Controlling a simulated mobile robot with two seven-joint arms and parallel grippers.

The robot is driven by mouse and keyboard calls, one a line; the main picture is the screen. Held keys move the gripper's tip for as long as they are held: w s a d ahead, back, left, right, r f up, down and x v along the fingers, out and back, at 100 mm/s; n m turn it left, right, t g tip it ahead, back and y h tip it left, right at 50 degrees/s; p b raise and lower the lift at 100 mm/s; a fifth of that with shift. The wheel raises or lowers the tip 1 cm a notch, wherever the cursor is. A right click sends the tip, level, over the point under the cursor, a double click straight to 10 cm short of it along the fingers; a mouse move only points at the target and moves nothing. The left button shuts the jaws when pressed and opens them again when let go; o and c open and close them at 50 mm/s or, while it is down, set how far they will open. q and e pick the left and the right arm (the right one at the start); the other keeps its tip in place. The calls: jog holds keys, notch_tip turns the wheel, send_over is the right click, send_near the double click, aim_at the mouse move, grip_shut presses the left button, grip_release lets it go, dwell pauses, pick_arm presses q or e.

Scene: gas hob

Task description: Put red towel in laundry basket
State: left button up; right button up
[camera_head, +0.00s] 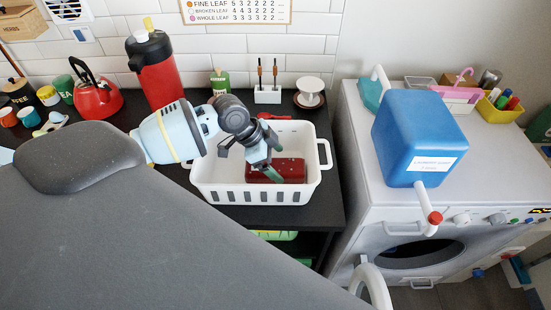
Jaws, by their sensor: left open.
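The white laundry basket (254,196) stands on the black counter, with slots along its front and a handle at each end. The red towel (291,169), a folded dark red block with small pale specks, lies inside the basket towards the right. My left gripper (268,163) reaches into the basket from the upper left. Its jaws are open, and a greenish finger covers part of the towel. I cannot tell whether the finger touches it. My right gripper is not in view.
A red flask (158,77) and red kettle (95,97) stand behind my left arm. A white utensil holder (267,95) is behind the basket. Right of the counter, a blue jug (418,130) stands on the white washing machine (354,155).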

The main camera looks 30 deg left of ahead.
pick_arm(q)
jog(key=shift+a+r, duration=0.2)
jog(key=shift+r, duration=0.3)
jog(key=v, duration=1.1)
jog(key=shift+s+p, duration=0.2)
jog(key=shift+p, duration=0.1)
jog(key=shift+r, duration=0.1)
